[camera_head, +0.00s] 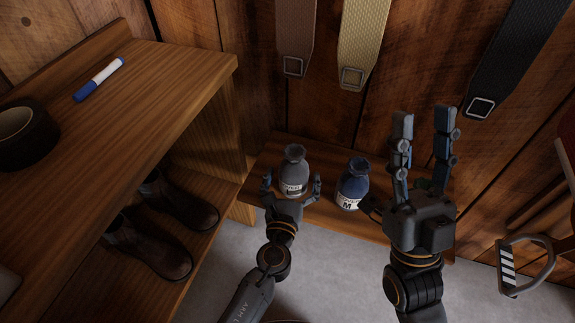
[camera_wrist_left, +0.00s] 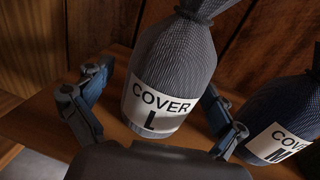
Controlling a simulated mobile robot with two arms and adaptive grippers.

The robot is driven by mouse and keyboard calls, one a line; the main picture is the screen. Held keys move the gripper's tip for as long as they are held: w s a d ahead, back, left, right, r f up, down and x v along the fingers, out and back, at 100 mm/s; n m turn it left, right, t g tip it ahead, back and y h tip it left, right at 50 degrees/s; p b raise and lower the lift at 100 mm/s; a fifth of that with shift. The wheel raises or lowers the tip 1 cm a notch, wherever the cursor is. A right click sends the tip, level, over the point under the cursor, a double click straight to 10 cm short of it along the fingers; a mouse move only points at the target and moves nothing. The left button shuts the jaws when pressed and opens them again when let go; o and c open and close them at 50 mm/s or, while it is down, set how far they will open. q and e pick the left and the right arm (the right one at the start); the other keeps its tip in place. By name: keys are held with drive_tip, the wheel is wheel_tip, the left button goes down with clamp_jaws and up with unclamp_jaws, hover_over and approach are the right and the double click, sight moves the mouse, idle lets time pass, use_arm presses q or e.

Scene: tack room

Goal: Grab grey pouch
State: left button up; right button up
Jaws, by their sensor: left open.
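The grey pouch (camera_head: 294,168) stands upright on a low wooden bench, its neck gathered at the top. In the left wrist view the grey pouch (camera_wrist_left: 182,62) fills the middle and its white label reads "COVER L". My left gripper (camera_head: 291,186) is open, with one finger on each side of the grey pouch; in the left wrist view the fingers (camera_wrist_left: 155,108) flank its lower part. I cannot tell whether they touch it. My right gripper (camera_head: 424,135) is open and raised, with its fingers apart and nothing between them.
A blue pouch (camera_head: 354,184) labelled "M" stands right of the grey one on the bench (camera_head: 262,163). A wooden shelf (camera_head: 150,85) at left holds a marker (camera_head: 99,80) and black tape roll (camera_head: 27,137), with boots (camera_head: 150,247) below. Straps (camera_head: 362,40) hang behind. A stirrup (camera_head: 524,264) is at right.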

use_arm(q)
drive_tip(key=shift+s+d+r, duration=0.15)
drive_tip(key=shift+s+r, duration=0.05)
drive_tip(key=shift+s, duration=0.05)
drive_tip(key=shift+c, duration=0.2)
drive_tip(key=c, duration=1.1)
drive_tip(key=shift+c, duration=1.1)
